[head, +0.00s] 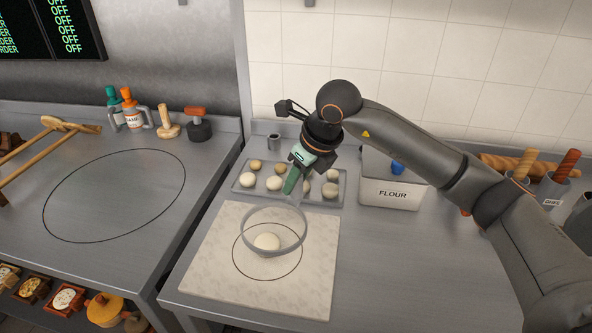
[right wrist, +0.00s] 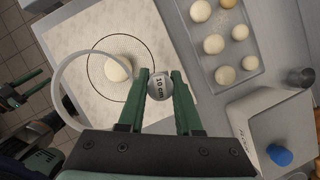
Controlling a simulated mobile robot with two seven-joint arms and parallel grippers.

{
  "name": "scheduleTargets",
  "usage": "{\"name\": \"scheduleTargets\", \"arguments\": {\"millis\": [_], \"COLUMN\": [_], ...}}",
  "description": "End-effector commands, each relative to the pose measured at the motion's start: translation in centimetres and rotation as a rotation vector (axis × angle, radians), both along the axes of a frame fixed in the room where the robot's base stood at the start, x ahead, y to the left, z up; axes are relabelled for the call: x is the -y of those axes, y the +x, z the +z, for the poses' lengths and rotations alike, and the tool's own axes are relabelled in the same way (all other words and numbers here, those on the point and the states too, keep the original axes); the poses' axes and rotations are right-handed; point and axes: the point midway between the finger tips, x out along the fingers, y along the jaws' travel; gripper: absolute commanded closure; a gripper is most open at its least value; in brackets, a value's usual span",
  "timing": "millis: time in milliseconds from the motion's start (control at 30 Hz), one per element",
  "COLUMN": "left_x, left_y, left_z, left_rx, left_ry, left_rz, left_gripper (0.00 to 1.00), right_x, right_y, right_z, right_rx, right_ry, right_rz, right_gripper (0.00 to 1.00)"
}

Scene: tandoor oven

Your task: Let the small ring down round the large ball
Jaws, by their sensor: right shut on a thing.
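The large ball (head: 267,241) is a pale dough ball on the light board, inside a thin drawn circle; it also shows in the right wrist view (right wrist: 118,69). The small ring (head: 243,231) is a grey translucent hoop. My right gripper (head: 293,188) is shut on its tab, marked 10 cm (right wrist: 160,88). The ring hangs above the board, apart from it. In the head view the ball shows through the lower part of the hoop; in the right wrist view the hoop (right wrist: 62,78) sits off to the ball's left. Dark green parts, apparently my left gripper (right wrist: 35,85), show at the wrist view's left edge.
The board (head: 205,273) lies on a steel counter. A tray (head: 239,190) of several smaller dough balls stands just behind it, near my right gripper. A flour bin (head: 392,195) stands at the back right. The counter right of the board is clear.

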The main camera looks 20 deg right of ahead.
Motion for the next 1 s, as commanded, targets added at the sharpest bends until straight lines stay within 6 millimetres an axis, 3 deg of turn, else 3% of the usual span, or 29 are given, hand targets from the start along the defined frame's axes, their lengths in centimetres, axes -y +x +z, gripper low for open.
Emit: {"name": "scheduleTargets", "arguments": {"millis": [100,300,800,1000], "left_x": [0.0,0.0,0.0,0.0], "left_y": [0.0,0.0,0.1,0.1], "left_z": [0.1,0.1,-0.5,-1.8], "left_rx": [0.001,0.001,0.001,0.001], "left_ry": [0.0,0.0,0.0,0.0], "left_rz": [0.0,0.0,0.0,0.0], "left_gripper": [0.5,0.5,0.5,0.5], "right_x": [0.2,0.5,0.6,0.6], "right_y": [0.9,1.4,1.5,1.4], "right_z": [0.7,1.1,1.0,-0.6], "right_rx": [0.001,-0.002,0.004,0.002], "right_ry": [0.001,0.002,0.004,0.004], "right_rz": [-0.152,-0.266,-0.269,-0.269], "right_gripper": [1.0,1.0,1.0,1.0]}}
